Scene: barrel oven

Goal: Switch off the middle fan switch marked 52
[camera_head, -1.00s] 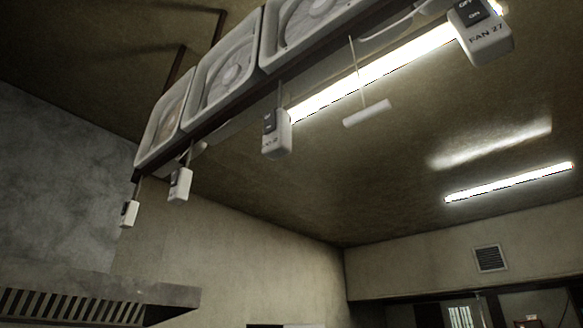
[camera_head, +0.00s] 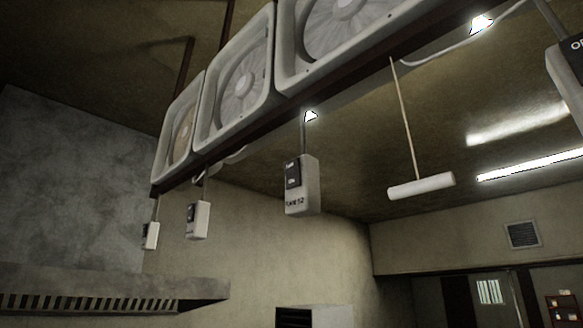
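The switch box marked 52 (camera_head: 301,187) hangs on a short rod below the row of fans, near the middle of the head view. It is a pale box with a dark rocker (camera_head: 292,173) on its front and small lettering below. I cannot tell the rocker's position. Two smaller switch boxes hang farther left, one nearer (camera_head: 198,220) and one farther (camera_head: 150,236). Part of another large switch box (camera_head: 570,75) shows at the right edge. Neither of my grippers is in view.
Several box fans (camera_head: 241,92) hang in a row from a dark rail. A white bar (camera_head: 421,186) hangs on a cord right of the 52 box. A metal vent hood (camera_head: 110,291) is at lower left. Open air surrounds the 52 box.

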